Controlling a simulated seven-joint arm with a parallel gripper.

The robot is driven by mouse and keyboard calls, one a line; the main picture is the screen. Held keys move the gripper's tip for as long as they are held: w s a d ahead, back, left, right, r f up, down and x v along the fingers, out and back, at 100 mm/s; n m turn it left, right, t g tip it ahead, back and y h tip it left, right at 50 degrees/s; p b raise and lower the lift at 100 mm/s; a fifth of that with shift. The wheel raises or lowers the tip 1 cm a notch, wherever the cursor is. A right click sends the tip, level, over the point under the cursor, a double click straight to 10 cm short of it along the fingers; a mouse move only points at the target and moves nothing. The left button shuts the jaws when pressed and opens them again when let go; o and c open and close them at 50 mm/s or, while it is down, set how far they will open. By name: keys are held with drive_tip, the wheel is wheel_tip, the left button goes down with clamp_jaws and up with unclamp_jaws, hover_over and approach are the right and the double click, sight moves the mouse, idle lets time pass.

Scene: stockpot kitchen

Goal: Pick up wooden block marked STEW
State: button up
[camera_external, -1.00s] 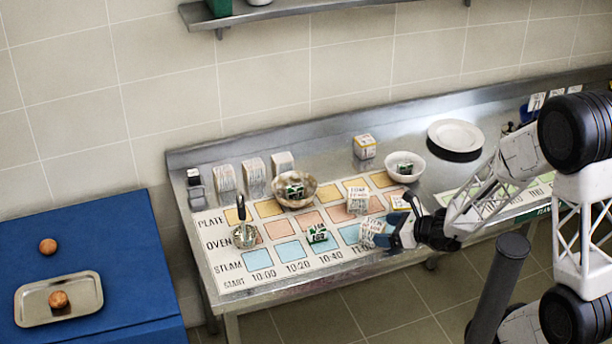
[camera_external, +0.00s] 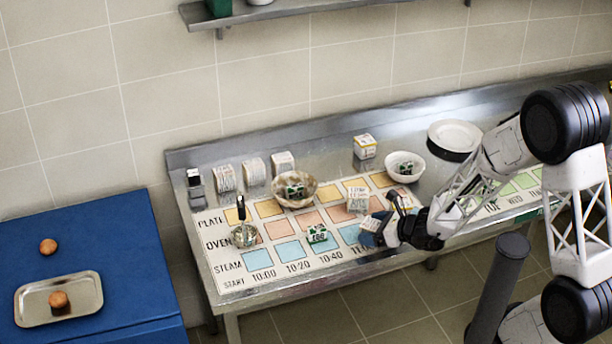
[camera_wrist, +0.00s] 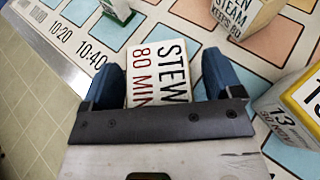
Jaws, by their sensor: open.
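The wooden block marked STEW (camera_wrist: 160,72) shows in the wrist view, with "STEW" and "80 MIN" printed on its pale top face. My gripper (camera_wrist: 160,82) is open, with one blue finger on each side of the block. I cannot tell whether either finger touches it. The block's near part is hidden behind the dark gripper body. In the external view my gripper (camera_external: 374,232) is low over the front right of the printed board (camera_external: 262,280), and it mostly hides the block there.
A block marked STEAM (camera_wrist: 238,14) and a yellow-sided block marked 13 (camera_wrist: 297,108) stand close by. A green-marked block (camera_external: 318,238) sits to the left. Bowls (camera_external: 294,190) (camera_external: 405,167) stand farther back. The counter's front edge is near.

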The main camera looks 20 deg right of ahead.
sight(373, 225)
drive_tip(key=c, duration=1.1)
drive_tip(key=shift+r, duration=0.1)
drive_tip(key=shift+r, duration=0.8)
wheel_tip(373, 225, up, 2)
drive_tip(key=shift+r, duration=0.1)
drive_tip(key=s+d, duration=0.1)
drive_tip(key=s, duration=0.4)
drive_tip(key=s+d, duration=0.1)
drive_tip(key=s, duration=0.4)
drive_tip(key=s+d+r, duration=0.1)
drive_tip(key=s, duration=0.4)
drive_tip(key=shift+s+d, duration=0.3)
drive_tip(key=shift+d, duration=0.05)
